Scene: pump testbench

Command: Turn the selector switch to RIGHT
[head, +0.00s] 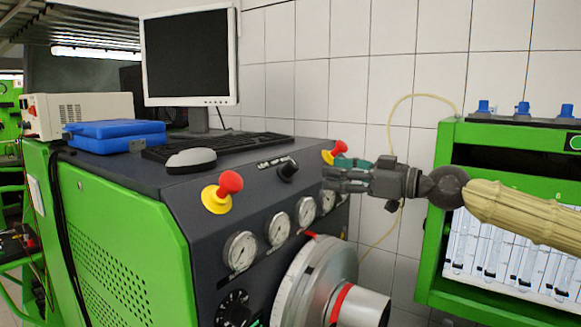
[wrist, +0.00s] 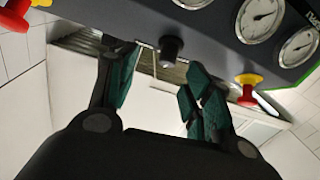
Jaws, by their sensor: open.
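The selector switch (head: 288,169) is a small black knob on the dark sloped panel of the green testbench, beside a small white label too small to read. In the wrist view the black knob (wrist: 171,49) shows near the top middle, beyond and roughly between the fingertips. My gripper (head: 332,175) is to the right of the knob in the head view, apart from it. In the wrist view my gripper (wrist: 155,65) has its two green-padded fingers spread with nothing between them. Which way the knob points cannot be told.
A red button on a yellow base (head: 222,192) stands left of the knob; another (head: 335,153) stands close behind my gripper. Several gauges (head: 240,252) line the panel below. A keyboard (head: 215,146), mouse (head: 191,160) and monitor (head: 188,55) are on top.

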